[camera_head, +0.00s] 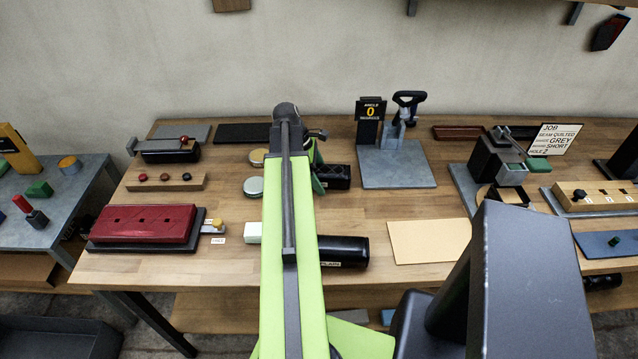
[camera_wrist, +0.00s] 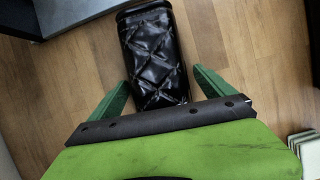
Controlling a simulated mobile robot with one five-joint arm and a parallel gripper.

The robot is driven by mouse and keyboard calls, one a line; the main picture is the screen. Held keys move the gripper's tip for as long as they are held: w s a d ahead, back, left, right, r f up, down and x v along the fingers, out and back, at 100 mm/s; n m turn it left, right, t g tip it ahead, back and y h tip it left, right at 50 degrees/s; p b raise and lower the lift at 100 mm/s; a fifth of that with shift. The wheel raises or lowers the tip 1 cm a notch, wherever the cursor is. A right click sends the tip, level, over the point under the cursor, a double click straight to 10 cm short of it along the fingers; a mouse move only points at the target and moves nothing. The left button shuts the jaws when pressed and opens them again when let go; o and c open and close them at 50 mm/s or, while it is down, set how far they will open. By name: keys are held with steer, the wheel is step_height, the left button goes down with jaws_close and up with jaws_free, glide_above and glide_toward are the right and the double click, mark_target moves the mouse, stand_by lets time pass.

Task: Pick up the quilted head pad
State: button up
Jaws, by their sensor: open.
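The quilted head pad (camera_wrist: 152,50) is a glossy black block with diamond stitching, lying on the wooden bench in the wrist view. In the head view the pad (camera_head: 338,177) shows just right of my gripper, partly hidden by it. My gripper (camera_wrist: 162,76) is open, its green fingers on either side of the pad's near end, with wood showing between the fingers and the pad. The pad's near end reaches between the fingers. I cannot tell how high the fingers are above the bench. In the head view my gripper (camera_head: 316,178) is mostly hidden behind my arm.
A smooth black pad (camera_head: 343,251) labelled PLAIN lies nearer the front. A grey plate (camera_head: 398,174) with an angle stand is behind right. Two round tins (camera_head: 253,186) sit left. A red padded block (camera_head: 145,224) is farther left. A tan sheet (camera_head: 430,241) lies right.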

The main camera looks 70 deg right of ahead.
steer(key=shift+r, duration=0.1)
steer(key=c, duration=1.7)
steer(key=shift+c, duration=0.2)
steer(key=shift+r, duration=0.1)
